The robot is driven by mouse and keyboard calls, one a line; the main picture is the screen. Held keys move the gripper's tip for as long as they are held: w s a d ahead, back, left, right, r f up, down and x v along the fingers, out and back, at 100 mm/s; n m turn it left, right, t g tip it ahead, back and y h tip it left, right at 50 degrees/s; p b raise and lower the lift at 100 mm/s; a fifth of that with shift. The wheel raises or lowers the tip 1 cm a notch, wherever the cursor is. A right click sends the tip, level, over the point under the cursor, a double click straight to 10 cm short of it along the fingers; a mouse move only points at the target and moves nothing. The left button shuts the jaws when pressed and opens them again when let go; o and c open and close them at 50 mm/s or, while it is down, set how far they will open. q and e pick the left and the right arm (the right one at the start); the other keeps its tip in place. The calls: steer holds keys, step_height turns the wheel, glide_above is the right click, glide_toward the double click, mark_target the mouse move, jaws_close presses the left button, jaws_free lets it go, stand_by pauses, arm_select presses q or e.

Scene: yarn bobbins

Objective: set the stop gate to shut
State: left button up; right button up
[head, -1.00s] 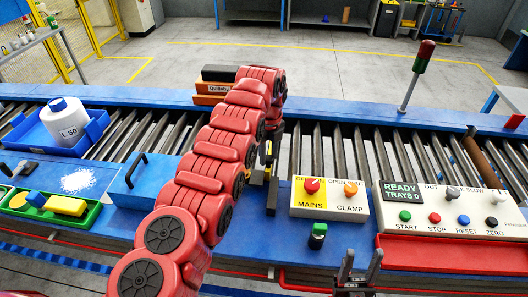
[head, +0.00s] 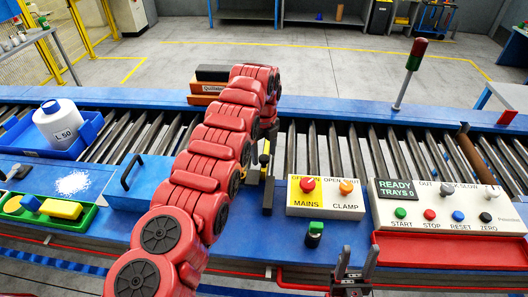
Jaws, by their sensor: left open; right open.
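My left arm reaches over the conveyor and bends down at its far end. My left gripper (head: 266,180) is small and partly hidden there, close to dark upright pieces with yellow marks by the conveyor's near rail. I cannot tell which of these pieces belong to the stop gate, nor how the gate is set. My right gripper (head: 353,272) is open and empty at the bottom edge, below the control boxes.
The mains and clamp box (head: 324,210) and the tray counter panel (head: 450,230) stand on the near rail. A green-and-black knob (head: 314,234) is beside them. A brown bar (head: 474,160) lies over the rollers at right.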

arm_select(q)
step_height(320, 180, up, 7)
steer(key=p, duration=0.7)
steer(key=shift+f, duration=0.15)
steer(key=shift+r, duration=0.3)
steer(key=shift+f, duration=0.1)
